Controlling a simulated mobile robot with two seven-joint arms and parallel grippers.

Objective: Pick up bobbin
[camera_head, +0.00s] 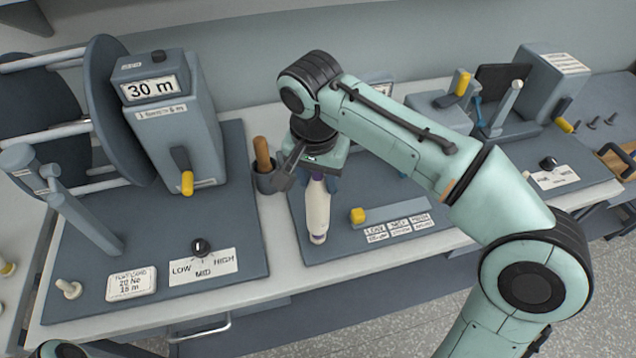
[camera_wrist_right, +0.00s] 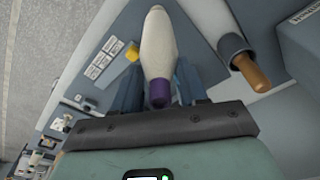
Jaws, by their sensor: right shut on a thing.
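A cream-white bobbin (camera_head: 318,214) with a purple end shows below my right gripper (camera_head: 317,180) in the head view. It stands roughly upright over the blue-grey middle panel (camera_head: 344,258); I cannot tell whether its lower end touches the panel. In the right wrist view the bobbin (camera_wrist_right: 156,45) lies between the two blue-grey fingers of the gripper (camera_wrist_right: 159,82), with its purple end toward the palm. The right gripper is shut on the bobbin. The hand hides the bobbin's upper end in the head view. My left gripper is not in view.
A dark cup with a brown wooden handle (camera_head: 262,153) stands close left of the bobbin. A reel machine marked 30 m (camera_head: 165,125) is further left. A yellow block (camera_head: 358,215) and labels are at right on the panel. A right-hand station (camera_head: 555,80) stands beyond my arm.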

